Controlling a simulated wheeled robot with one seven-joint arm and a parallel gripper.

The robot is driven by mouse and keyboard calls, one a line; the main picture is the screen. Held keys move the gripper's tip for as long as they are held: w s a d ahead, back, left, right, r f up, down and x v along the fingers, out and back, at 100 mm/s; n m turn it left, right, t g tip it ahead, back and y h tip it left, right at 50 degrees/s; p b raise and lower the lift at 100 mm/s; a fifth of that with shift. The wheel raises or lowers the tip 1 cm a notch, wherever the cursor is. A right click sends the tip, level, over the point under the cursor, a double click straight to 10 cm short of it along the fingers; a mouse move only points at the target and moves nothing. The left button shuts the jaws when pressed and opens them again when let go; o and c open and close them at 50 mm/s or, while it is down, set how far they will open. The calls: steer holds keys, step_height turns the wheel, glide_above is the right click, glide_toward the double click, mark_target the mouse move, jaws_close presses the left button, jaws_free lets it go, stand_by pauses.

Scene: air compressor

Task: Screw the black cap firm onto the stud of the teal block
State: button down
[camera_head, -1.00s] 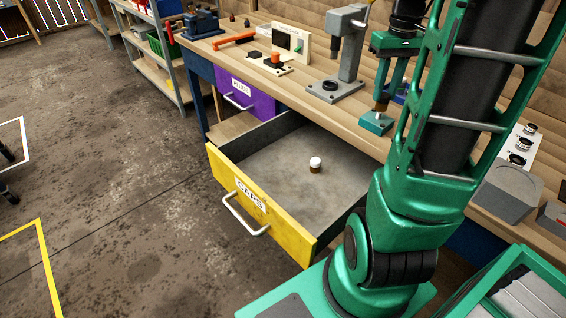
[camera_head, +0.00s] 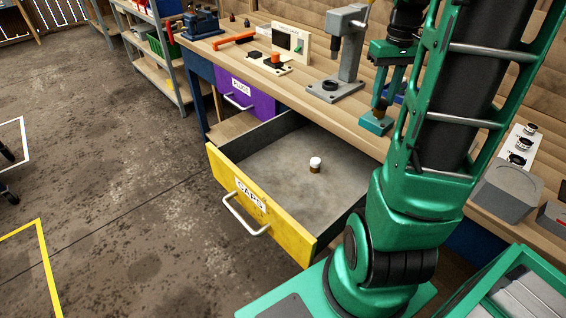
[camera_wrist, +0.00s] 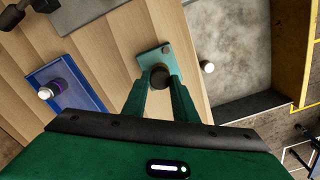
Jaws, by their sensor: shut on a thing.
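The teal block (camera_head: 374,124) sits on the workbench, just below my gripper (camera_head: 381,104). In the wrist view, my gripper (camera_wrist: 160,78) is shut on the round black cap (camera_wrist: 160,73), whose dark top shows between the fingertips. The cap is over the teal block (camera_wrist: 151,58), near its front end. The stud is hidden under the cap and fingers, so I cannot tell how far down the cap sits or whether a gap is left.
A grey press (camera_head: 346,60) stands left of the block.

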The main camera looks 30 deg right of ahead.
steer(key=shift+f, duration=0.35)
steer(key=c, duration=1.1)
jaws_free()
step_height(320, 180, up, 16)
steer(key=shift+f, duration=0.2)
steer(key=s+a+f+m, duration=0.2)
steer(key=s+a+f, duration=1.2)
steer(key=a+f, duration=0.4)
steer(key=shift+a+m, duration=0.3)
steer(key=shift+a, duration=0.1)
